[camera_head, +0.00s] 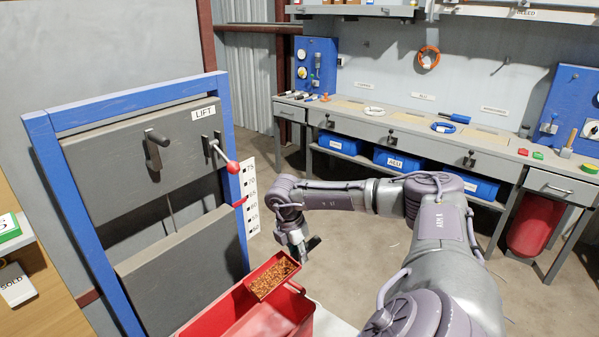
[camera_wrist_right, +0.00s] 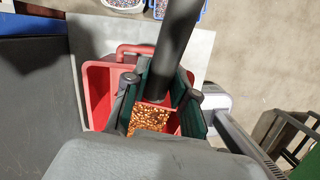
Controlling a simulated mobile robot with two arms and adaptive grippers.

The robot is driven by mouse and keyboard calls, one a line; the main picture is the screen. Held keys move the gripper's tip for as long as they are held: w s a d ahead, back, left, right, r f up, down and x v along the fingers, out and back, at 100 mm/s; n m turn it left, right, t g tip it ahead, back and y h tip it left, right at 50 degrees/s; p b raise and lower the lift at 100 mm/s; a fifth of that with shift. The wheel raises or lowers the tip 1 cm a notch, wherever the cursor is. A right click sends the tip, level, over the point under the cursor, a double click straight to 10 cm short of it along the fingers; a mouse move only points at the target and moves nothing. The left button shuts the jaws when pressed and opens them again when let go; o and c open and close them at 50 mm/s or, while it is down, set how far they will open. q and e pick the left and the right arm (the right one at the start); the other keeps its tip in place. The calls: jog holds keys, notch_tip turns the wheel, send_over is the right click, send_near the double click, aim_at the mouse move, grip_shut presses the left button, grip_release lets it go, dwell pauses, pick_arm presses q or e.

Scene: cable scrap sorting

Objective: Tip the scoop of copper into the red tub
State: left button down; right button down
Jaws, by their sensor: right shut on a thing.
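A red scoop holding a heap of copper bits (camera_head: 273,278) is in the head view, over the back part of the red tub (camera_head: 228,310). The copper (camera_wrist_right: 150,117) also shows in the wrist view, with the red tub (camera_wrist_right: 98,85) below and around it. The scoop looks roughly level. My right gripper (camera_head: 298,250) is shut on the scoop's dark handle (camera_wrist_right: 178,45), which runs between its two fingers in the wrist view. Part of the scoop is hidden by the fingers. My left gripper is not in view.
A blue-framed lift panel (camera_head: 125,190) with a red-knobbed lever (camera_head: 226,160) stands left, close beside the tub. A grey workbench (camera_head: 400,125) with blue bins under it is at the back. The floor between is open.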

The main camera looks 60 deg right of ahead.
aim_at(292, 257)
jog(key=shift+r, duration=0.15)
dwell(0.3)
jog(key=shift+a, duration=0.1)
jog(key=shift+w+a+r+h, duration=0.2)
jog(key=shift+a+h, duration=0.15)
jog(key=shift+h, duration=0.15)
jog(key=shift+a+r+g+h, duration=0.1)
jog(key=shift+a+g+h, duration=0.2)
jog(key=shift+h, duration=0.2)
jog(key=shift+d, duration=0.1)
jog(key=shift+w+a+r+h, duration=0.1)
jog(key=shift+a+r+h, duration=0.05)
jog(key=shift+a+h, duration=0.25)
jog(key=shift+w+a+r+h, duration=0.1)
jog(key=shift+a+h, duration=0.3)
jog(key=shift+a+r, duration=0.1)
jog(key=shift+g, duration=0.3)
